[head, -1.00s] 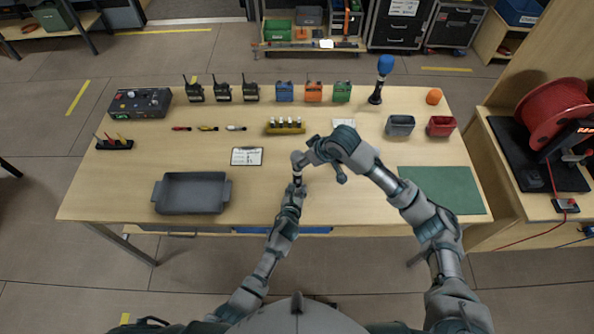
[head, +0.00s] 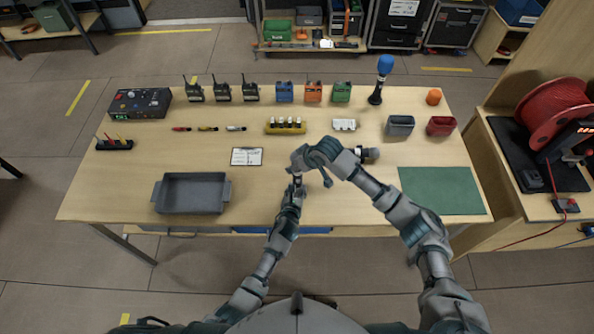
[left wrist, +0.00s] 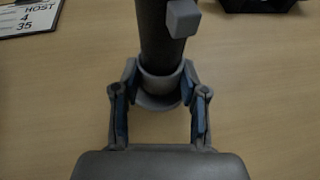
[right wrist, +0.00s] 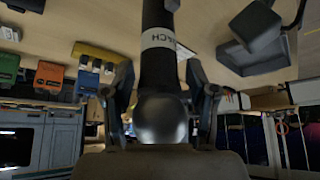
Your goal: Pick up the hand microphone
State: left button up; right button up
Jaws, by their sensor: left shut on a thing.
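The hand microphone, with a dark handle, a white lettered band and a grey ball head, stands roughly upright in my left gripper (head: 297,186). In the left wrist view its dark handle (left wrist: 162,45) ends in a grey ring between the left fingers (left wrist: 160,88), which are shut on it. My right gripper (head: 300,160) is at the microphone's upper end and hides the head in the head view. In the right wrist view the ball head (right wrist: 162,118) and handle lie between the right fingers (right wrist: 160,85), which look open with gaps beside the handle.
A green mat (head: 442,190) and two small bins lie to the right. Radios, boxes and a blue-topped microphone (head: 385,66) line the back. A dark object (head: 368,155) is partly behind my right arm.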

pick_arm(q)
jog(key=shift+s+f, duration=0.25)
jog(key=shift+f, duration=0.2)
pick_arm(e)
grip_shut()
jog(key=shift+r, duration=0.1)
notch_tip(320, 180, up, 10)
pick_arm(q)
jog(key=o, duration=1.3)
pick_arm(e)
jog(key=shift+d, duration=0.1)
pick_arm(q)
jog(key=shift+w, duration=0.1)
